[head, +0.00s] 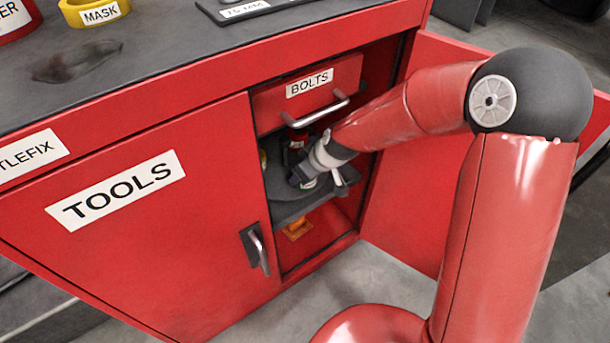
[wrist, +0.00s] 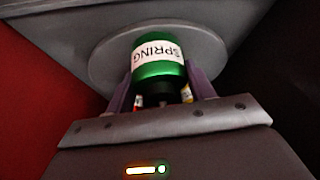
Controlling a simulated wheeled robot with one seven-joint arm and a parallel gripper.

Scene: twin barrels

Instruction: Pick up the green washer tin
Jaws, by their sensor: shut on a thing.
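A green tin (wrist: 158,70) with a white label sits between my fingers in the wrist view. The label reads SPRING, upside down in the picture; no washer label shows. My gripper (wrist: 160,82) is shut on this tin, one finger on each side. The tin is in front of a round grey disc (wrist: 105,48); I cannot tell whether they touch. In the head view my gripper (head: 303,180) is inside the open cabinet, above the dark shelf (head: 290,208), and mostly hides the tin.
The BOLTS drawer (head: 275,100) is just above my arm. The TOOLS door (head: 140,240) is shut on the left; an open red door (head: 400,215) stands on the right. A dark container with red (head: 298,137) stands behind my gripper. An orange item (head: 298,230) lies below.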

